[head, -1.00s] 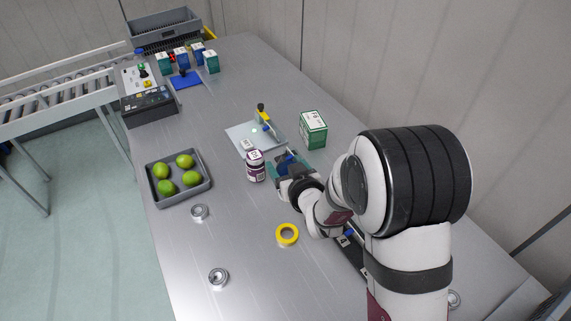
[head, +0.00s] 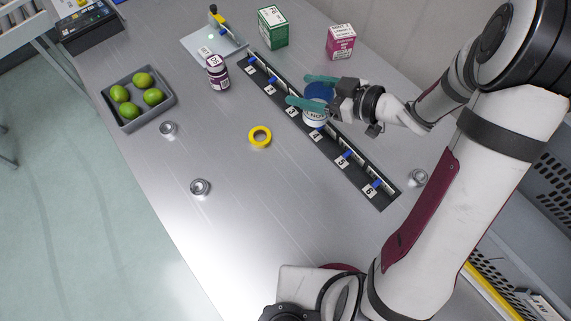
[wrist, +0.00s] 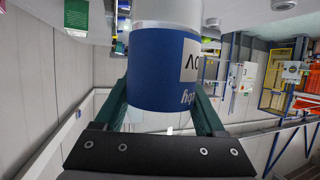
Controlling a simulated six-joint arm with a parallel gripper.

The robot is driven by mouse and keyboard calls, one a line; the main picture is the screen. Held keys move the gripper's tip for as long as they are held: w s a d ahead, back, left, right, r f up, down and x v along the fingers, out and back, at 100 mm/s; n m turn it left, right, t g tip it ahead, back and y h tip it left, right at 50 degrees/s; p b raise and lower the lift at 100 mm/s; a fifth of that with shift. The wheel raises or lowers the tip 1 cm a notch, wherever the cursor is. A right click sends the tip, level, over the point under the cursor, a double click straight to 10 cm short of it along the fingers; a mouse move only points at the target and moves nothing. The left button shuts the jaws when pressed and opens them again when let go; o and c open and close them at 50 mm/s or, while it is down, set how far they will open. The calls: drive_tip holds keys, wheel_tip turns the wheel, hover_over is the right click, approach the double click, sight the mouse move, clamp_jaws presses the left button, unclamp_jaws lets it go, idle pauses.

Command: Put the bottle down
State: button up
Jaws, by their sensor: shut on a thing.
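My gripper (head: 297,89) is shut on a blue and white bottle (head: 318,92), with one green finger on each side of it. In the wrist view the bottle (wrist: 165,68) fills the space between the fingers, and its label lettering appears upside down. The bottle is over or at the black strip (head: 330,147) with numbered white tags and blue marks, near tags 3 and 4. I cannot tell whether its base touches the strip or the table. A dark purple bottle (head: 218,78) with a white label stands upright to the left, apart from my gripper.
A grey tray of green fruit (head: 127,118), a yellow ring (head: 260,136) and metal rings (head: 200,187) lie to the left. Green (head: 273,28) and pink (head: 341,42) boxes stand behind my gripper. The table between the yellow ring and the strip is bare.

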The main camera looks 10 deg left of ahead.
drive_tip(key=s+d+n+g+y, duration=0.1)
drive_tip(key=s+d+n+g, duration=0.3)
drive_tip(key=s, duration=0.5)
drive_tip(key=shift+m+t, duration=0.5)
drive_tip(key=shift+m, duration=0.2)
drive_tip(key=shift+w+a+f, duration=0.15)
drive_tip(key=shift+a+f, duration=1.55)
drive_tip(key=shift+f, duration=0.25)
drive_tip(key=shift+w+a+f, duration=0.1)
drive_tip(key=shift+a+f, duration=1.55)
drive_tip(key=shift+f, duration=0.35)
drive_tip(key=shift+w+a+f, duration=0.15)
drive_tip(key=shift+a+f, duration=1.55)
drive_tip(key=shift+f, duration=0.25)
drive_tip(key=shift+f, duration=0.15)
drive_tip(key=o, duration=1.4)
